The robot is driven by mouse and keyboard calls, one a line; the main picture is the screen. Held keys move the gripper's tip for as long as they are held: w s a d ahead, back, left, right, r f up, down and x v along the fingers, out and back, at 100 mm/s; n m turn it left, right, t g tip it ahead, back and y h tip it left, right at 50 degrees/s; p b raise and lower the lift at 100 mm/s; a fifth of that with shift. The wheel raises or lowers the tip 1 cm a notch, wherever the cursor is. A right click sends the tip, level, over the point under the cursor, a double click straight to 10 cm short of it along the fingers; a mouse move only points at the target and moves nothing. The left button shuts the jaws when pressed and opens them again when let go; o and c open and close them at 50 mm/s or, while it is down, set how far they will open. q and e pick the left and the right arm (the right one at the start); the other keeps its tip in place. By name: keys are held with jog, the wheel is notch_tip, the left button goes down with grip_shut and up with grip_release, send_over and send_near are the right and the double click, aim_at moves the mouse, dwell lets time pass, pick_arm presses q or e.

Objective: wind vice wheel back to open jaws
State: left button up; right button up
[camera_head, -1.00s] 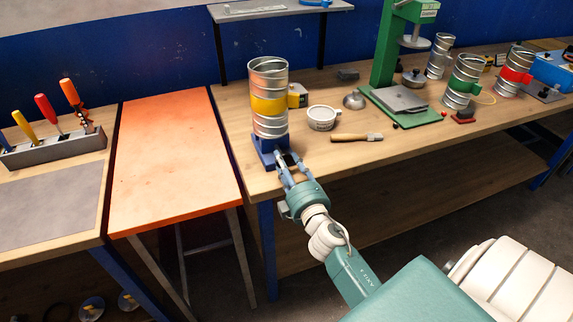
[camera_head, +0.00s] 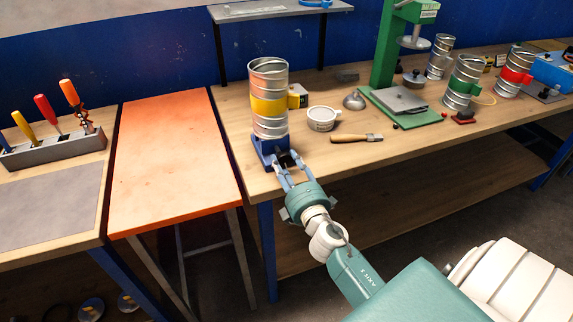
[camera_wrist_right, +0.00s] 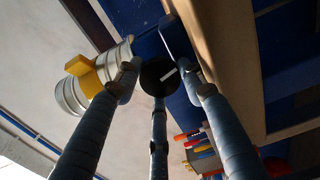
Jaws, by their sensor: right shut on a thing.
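The blue vice (camera_head: 264,150) sits at the left front corner of the wooden bench. A silvery spiral duct with a yellow band (camera_head: 268,122) stands upright at it. The vice's dark round wheel (camera_wrist_right: 160,76) shows in the right wrist view, with a pale mark on its face. My right gripper (camera_head: 283,160) is at the front of the vice, its fingers shut on the wheel's rim. The fingers hide part of the wheel in the head view. Whether the jaws touch the duct cannot be told. My left gripper is not in view.
A green press (camera_head: 388,60) and more ducts (camera_head: 463,82) stand farther right. An orange-topped table (camera_head: 165,160) is to the left, beside a tool rack (camera_head: 52,148).

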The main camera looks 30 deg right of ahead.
jog(key=shift+w+a+r, duration=0.1)
jog(key=shift+a, duration=0.1)
jog(key=o, duration=0.9)
jog(key=shift+c, duration=0.2)
jog(key=shift+a, duration=0.1)
